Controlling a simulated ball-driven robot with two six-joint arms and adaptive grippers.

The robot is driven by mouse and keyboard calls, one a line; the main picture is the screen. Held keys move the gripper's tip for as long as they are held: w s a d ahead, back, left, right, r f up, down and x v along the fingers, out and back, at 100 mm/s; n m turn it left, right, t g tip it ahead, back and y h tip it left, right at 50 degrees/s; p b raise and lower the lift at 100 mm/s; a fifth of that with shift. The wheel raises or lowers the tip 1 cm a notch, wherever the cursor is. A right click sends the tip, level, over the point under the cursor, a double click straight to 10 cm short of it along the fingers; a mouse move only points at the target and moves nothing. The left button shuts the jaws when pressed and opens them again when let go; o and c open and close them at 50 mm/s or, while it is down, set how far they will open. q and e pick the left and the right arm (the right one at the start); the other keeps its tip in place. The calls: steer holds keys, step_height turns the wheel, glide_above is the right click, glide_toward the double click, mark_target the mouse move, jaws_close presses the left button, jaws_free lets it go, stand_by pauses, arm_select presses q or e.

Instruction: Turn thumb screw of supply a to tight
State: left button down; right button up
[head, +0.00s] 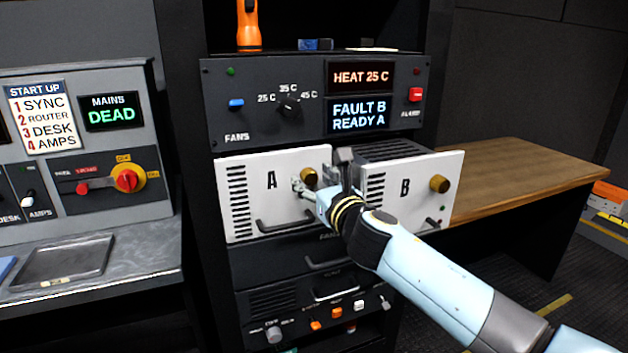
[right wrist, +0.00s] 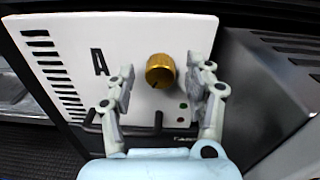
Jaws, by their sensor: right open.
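Supply A (head: 245,190) is a white-faced unit in the rack, marked A, with vent slots and a dark handle. Its brass thumb screw (head: 309,175) is at the upper right of its face. In the right wrist view the thumb screw (right wrist: 160,71) sits between the two fingers, apart from both, with a dark mark at its lower edge. My right gripper (head: 318,180) is open in front of supply A; in the right wrist view its fingers (right wrist: 160,85) stand either side of the screw. My left gripper is not in view.
Supply B (head: 418,200), with its own brass screw (head: 439,184), stands to the right and sticks out of the rack. Above is a fan panel (head: 270,120) reading FAULT B, READY A. A wooden desk (head: 520,170) is at the right, a console (head: 85,140) at the left.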

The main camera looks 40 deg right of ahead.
steer(key=shift+c, duration=0.4)
jaws_close()
